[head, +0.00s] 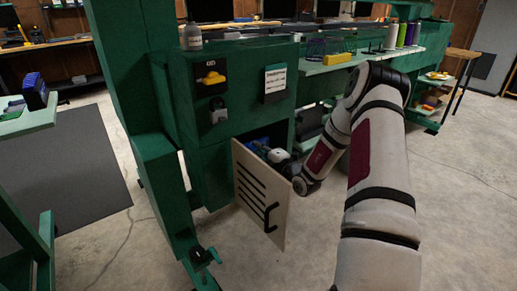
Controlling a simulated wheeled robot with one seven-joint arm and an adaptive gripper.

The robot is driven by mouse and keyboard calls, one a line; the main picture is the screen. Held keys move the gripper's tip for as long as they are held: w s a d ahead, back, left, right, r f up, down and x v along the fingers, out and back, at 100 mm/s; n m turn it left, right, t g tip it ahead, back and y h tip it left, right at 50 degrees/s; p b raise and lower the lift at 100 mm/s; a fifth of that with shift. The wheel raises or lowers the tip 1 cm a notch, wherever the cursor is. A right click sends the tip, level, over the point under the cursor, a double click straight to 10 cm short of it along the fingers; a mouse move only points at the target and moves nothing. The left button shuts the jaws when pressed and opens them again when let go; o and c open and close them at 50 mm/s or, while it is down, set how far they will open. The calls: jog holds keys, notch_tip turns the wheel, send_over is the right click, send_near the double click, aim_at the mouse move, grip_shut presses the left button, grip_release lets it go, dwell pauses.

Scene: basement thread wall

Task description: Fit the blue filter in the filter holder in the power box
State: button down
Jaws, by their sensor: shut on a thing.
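The power box (213,178) is a green cabinet low in the green frame. Its pale slotted door (250,205) with a black handle stands open toward me. My gripper (266,150) reaches into the opening behind the door's upper edge. It is shut on the blue filter (257,146), of which only a small blue patch shows. The fingertips are mostly hidden by the door and the dark opening. The filter holder cannot be made out inside the box, so I cannot tell whether the filter touches it.
The open door stands close to the left of my wrist. Above the box are a yellow knob (211,78), a padlock (218,112) and a label plate (274,83). A shelf (345,63) with bottles lies behind my arm.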

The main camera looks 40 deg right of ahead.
jog(key=c, duration=1.6)
grip_release()
jog(key=shift+o, duration=0.2)
jog(key=s, duration=1.2)
jog(key=shift+d, duration=0.2)
jog(key=shift+r, duration=0.1)
